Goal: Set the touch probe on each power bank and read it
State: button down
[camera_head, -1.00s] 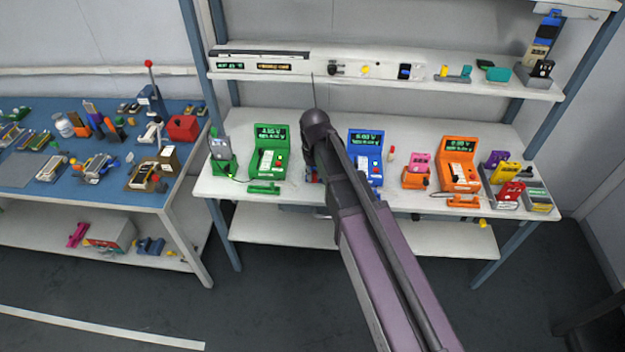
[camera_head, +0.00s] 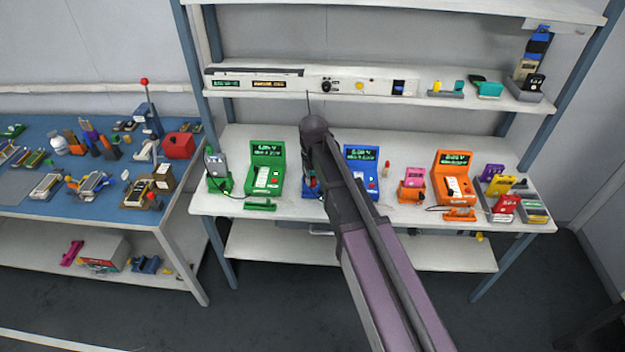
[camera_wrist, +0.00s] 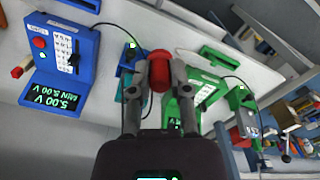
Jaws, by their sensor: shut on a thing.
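My gripper (camera_wrist: 159,75) is shut on a red, rounded object (camera_wrist: 160,57); I cannot tell whether it is the touch probe. In the head view my arm hides the gripper. Below it in the wrist view is a teal power bank (camera_wrist: 131,97) in a blue holder, partly covered by a finger. The blue meter (camera_head: 361,168) reads about 5.00 V; it also shows in the wrist view (camera_wrist: 62,65). A grey power bank (camera_head: 216,165) stands in a green holder beside the green meter (camera_head: 267,168). A pink power bank (camera_head: 413,177) stands in an orange holder beside the orange meter (camera_head: 455,178).
A green cradle (camera_head: 259,206) and an orange cradle (camera_head: 460,214) lie at the white bench's (camera_head: 300,210) front edge. A grey tray (camera_head: 517,211) at right holds several coloured packs. A shelf (camera_head: 300,94) hangs above. A cluttered blue table (camera_head: 110,205) stands at left.

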jog(key=w, duration=0.8)
jog(key=shift+d, duration=0.4)
jog(key=shift+w, duration=0.15)
jog(key=w, duration=0.8)
jog(key=shift+w+d, duration=0.15)
jog(key=shift+d, duration=0.25)
jog(key=shift+f, duration=0.15)
jog(key=shift+g, duration=0.8)
jog(key=shift+w+f+b, duration=0.2)
jog(key=shift+f+b, duration=2.25)
jog(key=shift+b, duration=0.2)
jog(key=shift+s+f+b, duration=0.1)
jog(key=shift+f+b, duration=0.35)
jog(key=shift+b, duration=0.05)
jog(key=shift+r, duration=0.1)
jog(key=shift+w+r+p, duration=0.2)
jog(key=shift+r+p, duration=1.25)
jog(key=shift+p, duration=0.1)
jog(key=shift+w+r+p, duration=0.2)
jog(key=shift+r+p, duration=1.25)
jog(key=shift+p, duration=0.05)
